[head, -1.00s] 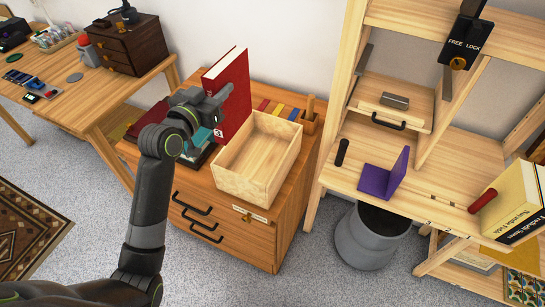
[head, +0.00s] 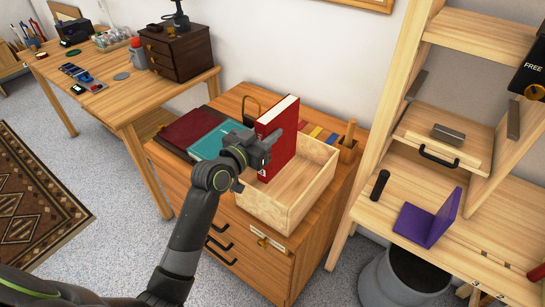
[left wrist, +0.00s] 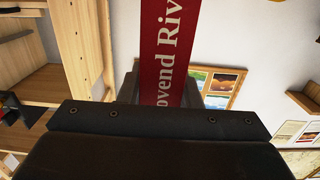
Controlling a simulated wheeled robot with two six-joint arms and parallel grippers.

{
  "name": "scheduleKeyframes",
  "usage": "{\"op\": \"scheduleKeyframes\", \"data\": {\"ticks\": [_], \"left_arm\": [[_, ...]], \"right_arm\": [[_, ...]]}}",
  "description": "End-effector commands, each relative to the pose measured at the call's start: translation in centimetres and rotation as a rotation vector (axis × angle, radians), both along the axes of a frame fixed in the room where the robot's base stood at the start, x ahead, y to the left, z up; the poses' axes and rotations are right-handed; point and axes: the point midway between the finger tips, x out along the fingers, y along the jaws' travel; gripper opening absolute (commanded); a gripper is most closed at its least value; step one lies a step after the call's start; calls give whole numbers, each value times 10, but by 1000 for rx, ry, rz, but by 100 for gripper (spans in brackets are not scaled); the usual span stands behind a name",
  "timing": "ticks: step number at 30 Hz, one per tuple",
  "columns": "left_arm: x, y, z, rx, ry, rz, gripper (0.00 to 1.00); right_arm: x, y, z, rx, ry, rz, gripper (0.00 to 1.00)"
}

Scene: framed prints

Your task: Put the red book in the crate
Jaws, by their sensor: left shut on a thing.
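The red book (head: 281,137) stands upright in my left gripper (head: 266,148), which is shut on it. In the left wrist view the book's red spine (left wrist: 170,45) with white lettering runs up between the fingers (left wrist: 160,92). The open light-wood crate (head: 260,213) sits on the wooden drawer cabinet. The book's lower end shows against the left back part of the crate's inside; I cannot tell whether it touches the floor of the crate. The arm hides part of the book and the crate's left side. My right gripper is not in view.
A dark red book (head: 190,127) and a teal book (head: 212,142) lie flat left of the crate. Coloured strips (head: 318,132) and a wooden holder (head: 348,148) stand behind it. A shelf with a purple bookend (head: 425,223) is at right, above a grey bin (head: 375,285).

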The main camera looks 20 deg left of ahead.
Motion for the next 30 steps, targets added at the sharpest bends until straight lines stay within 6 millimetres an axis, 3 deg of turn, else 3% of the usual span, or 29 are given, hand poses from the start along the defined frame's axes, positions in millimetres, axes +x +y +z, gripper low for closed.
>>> {"op": "scheduleKeyframes", "data": {"ticks": [12,25,26,30], "left_arm": [[0,0,-46,-4,-5,0,0],[0,0,-52,-2,-8,1,0],[0,0,-53,0,-2,0,35],[0,0,-53,0,-2,0,53]], "right_arm": [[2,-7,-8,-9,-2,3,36],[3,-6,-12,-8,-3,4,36],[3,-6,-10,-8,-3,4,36],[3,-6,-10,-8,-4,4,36]]}}
